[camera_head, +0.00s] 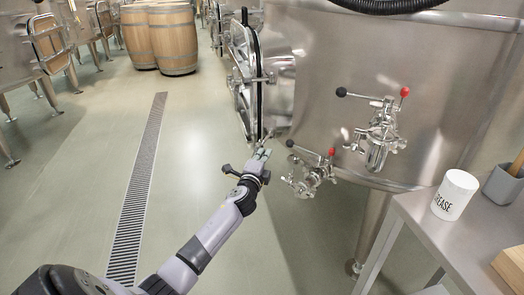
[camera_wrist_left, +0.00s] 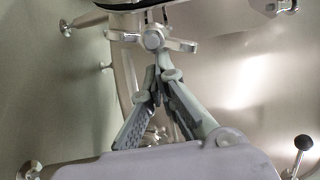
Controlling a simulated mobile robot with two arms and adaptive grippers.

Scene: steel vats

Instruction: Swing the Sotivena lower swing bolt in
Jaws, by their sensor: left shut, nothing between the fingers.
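The steel vat (camera_head: 350,45) has a round door (camera_head: 243,75) on its left side, seen nearly edge-on. A swing bolt with a winged hand nut (camera_wrist_left: 153,40) shows in the left wrist view at the door's lower edge. In the head view the bolt is small and partly hidden behind the fingertips. My left gripper (camera_head: 262,154) is just below the door's bottom edge. In the left wrist view its fingertips (camera_wrist_left: 158,78) are shut together just below the nut, with nothing between them. I cannot tell whether they touch it. No Sotivena label is readable. My right gripper is out of view.
Valves with red and black knobs (camera_head: 378,130) (camera_head: 312,172) stick out from the vat, right of my left gripper. A steel table (camera_head: 440,235) with a grease tub (camera_head: 455,194) stands at the right. The floor left of the arm, with a drain grate (camera_head: 140,180), is clear.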

